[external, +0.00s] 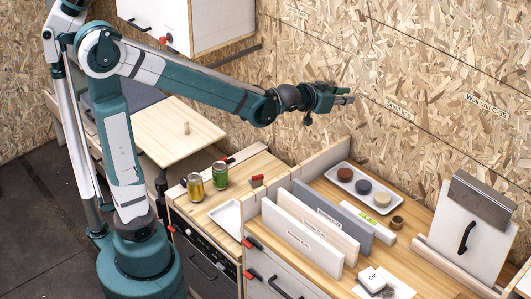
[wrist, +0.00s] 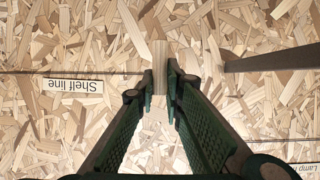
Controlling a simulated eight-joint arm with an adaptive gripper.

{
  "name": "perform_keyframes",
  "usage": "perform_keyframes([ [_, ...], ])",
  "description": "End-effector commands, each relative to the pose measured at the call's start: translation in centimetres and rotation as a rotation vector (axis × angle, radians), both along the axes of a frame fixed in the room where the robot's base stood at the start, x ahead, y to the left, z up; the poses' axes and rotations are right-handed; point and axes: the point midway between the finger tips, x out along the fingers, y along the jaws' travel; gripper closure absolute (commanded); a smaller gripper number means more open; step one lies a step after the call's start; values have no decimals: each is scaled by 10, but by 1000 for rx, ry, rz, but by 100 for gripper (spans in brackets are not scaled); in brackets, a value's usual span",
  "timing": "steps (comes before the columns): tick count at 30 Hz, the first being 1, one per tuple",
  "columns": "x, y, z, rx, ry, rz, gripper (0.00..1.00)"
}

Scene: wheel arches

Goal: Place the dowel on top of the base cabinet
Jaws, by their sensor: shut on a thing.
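My gripper (external: 340,94) is raised in front of the chipboard wall, above the right-hand worktop. In the wrist view, its green fingers (wrist: 160,84) are closed around a pale wooden dowel (wrist: 160,54), which sticks out past the fingertips. The dowel is too small to make out in the external view. Below are a cabinet with a wooden top (external: 262,166) and dark front, and a longer cabinet with a wooden worktop (external: 412,215) to its right. I cannot tell which is the base cabinet.
A wall cabinet (external: 215,22) hangs above.

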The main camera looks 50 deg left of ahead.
Motion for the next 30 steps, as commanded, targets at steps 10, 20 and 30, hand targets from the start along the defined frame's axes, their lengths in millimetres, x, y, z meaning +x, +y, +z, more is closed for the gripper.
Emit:
perform_keyframes([
  [10, -6, -68, -36, 2, 0, -5, 95],
  [20, -19, -126, -66, 2, 0, 10, 95],
  [30, -37, -184, -92, 3, 0, 40, 95],
])
